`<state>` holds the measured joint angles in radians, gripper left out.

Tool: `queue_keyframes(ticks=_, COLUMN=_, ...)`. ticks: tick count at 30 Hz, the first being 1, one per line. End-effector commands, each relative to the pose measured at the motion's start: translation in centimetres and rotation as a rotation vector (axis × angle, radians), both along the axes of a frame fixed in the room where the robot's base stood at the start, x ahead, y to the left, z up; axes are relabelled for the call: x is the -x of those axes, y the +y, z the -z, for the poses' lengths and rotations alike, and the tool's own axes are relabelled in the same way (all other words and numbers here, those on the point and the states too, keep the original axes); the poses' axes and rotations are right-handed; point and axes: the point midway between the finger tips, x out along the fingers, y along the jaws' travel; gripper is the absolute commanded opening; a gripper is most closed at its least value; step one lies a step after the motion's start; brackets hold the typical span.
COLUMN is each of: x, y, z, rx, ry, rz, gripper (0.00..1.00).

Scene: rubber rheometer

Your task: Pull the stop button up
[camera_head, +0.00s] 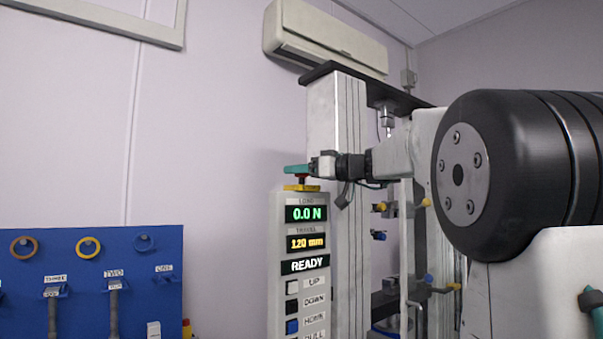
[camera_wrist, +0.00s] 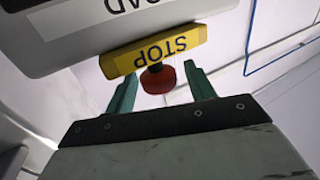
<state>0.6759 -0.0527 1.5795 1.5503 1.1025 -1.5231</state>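The stop button is a red mushroom head (camera_wrist: 158,80) on a short dark stem, beside a yellow plate (camera_wrist: 155,52) lettered STOP, which appears upside down in the wrist view. In the head view, the yellow plate (camera_head: 301,187) tops the display column, and a little of the red button shows above it. My gripper (camera_wrist: 161,73) is open, with one teal finger on each side of the red button and a visible gap at both sides. In the head view, my gripper (camera_head: 297,169) reaches in from the right at button height, and its fingers partly hide the button.
The grey control column (camera_head: 285,240) shows 0.0 N, 120 mm and READY, with several push buttons below. A tall test frame (camera_head: 340,120) stands close behind my gripper. A blue tool board (camera_head: 60,245) hangs at the left. The wall left of the column is clear.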

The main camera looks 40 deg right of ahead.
Motion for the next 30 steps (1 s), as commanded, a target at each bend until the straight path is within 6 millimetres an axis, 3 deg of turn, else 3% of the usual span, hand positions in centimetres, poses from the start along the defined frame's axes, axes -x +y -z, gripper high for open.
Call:
queue_keyframes(ticks=5, x=0.6, y=-0.3, z=0.0, rx=0.0, ry=0.001, rz=0.001, gripper=0.54)
queue_keyframes(ticks=18, x=6.6, y=-3.1, z=0.0, rx=0.0, ry=0.0, rz=0.003, gripper=0.54)
queue_keyframes(ticks=30, x=7.1, y=-3.3, z=0.0, rx=0.0, ry=0.0, rz=0.0, gripper=0.54)
